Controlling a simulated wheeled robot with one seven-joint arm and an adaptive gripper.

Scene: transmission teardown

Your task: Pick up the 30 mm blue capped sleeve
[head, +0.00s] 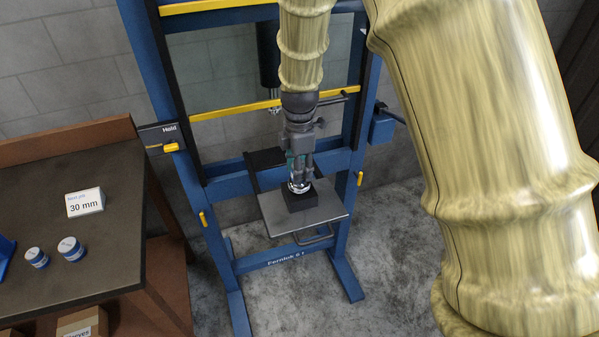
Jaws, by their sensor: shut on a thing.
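Two blue capped sleeves with white tops stand on the dark table at the left, a smaller one (37,257) and a wider one (71,249) to its right. Their cap labels are too small to read. My gripper (299,183) is far to their right, at the press, pointing down. It is shut on a shiny silvery part (299,187), just above or on a black block (301,198). Teal shows between the fingers. The fingers hide most of the held part, and I cannot tell whether it touches the block.
A blue press frame (345,270) with yellow bars stands in the middle, and its grey plate (325,212) bears the black block. A white "30 mm" sign (85,203) stands on the table (60,290). A cardboard box (82,323) is below. A "Hold" lever panel (160,137) juts out left.

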